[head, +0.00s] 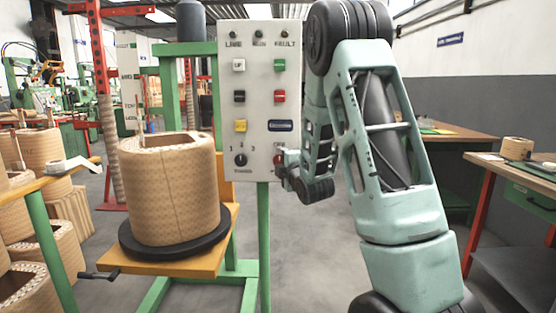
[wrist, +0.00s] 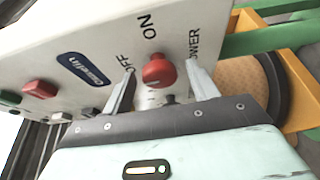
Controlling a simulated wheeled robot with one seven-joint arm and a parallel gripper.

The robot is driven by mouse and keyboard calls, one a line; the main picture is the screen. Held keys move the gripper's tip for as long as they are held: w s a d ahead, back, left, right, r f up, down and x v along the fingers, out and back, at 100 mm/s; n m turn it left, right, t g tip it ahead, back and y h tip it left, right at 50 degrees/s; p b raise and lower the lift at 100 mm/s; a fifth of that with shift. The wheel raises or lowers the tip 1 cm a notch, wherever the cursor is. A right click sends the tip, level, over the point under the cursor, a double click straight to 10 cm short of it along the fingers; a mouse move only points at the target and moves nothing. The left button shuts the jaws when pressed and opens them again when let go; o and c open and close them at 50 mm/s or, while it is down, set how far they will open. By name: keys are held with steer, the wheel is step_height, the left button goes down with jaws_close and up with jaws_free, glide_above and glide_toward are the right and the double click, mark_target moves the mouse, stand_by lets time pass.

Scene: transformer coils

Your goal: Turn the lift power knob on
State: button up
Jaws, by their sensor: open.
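The lift power knob (wrist: 158,71) is a red round knob on the white control panel (head: 228,100), with OFF, ON and POWER lettering around it in the wrist view. My gripper (wrist: 159,76) is open, with one finger on each side of the knob; I cannot tell whether either finger touches it. In the head view my gripper (head: 284,165) is at the panel's lower right and mostly hides the knob. Which way the knob points is not clear.
The panel also has a black selector knob (head: 240,160), a yellow button (head: 240,126), a green button (head: 279,65) and a red button (head: 279,96). A large tan coil (head: 167,190) stands on a black disc (head: 175,246) left of the panel. A wooden workbench (head: 455,137) stands at the right.

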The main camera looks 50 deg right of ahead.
steer(key=c, duration=1)
steer(key=shift+f+m+b, duration=0.2)
steer(key=shift+m+b, duration=0.1)
steer(key=shift+b, duration=0.35)
steer(key=m+h+b, duration=0.3)
steer(key=m+b, duration=0.4)
steer(key=m+g+h+b, duration=0.1)
steer(key=m+h+b, duration=0.2)
steer(key=m+b, duration=0.4)
steer(key=m+h+b, duration=0.2)
steer(key=m+b, duration=0.5)
steer(key=shift+w+a+f+m+h, duration=0.2)
steer(key=shift+w+m+h, duration=0.1)
steer(key=shift+h, duration=0.1)
steer(key=shift+m+g, duration=0.3)
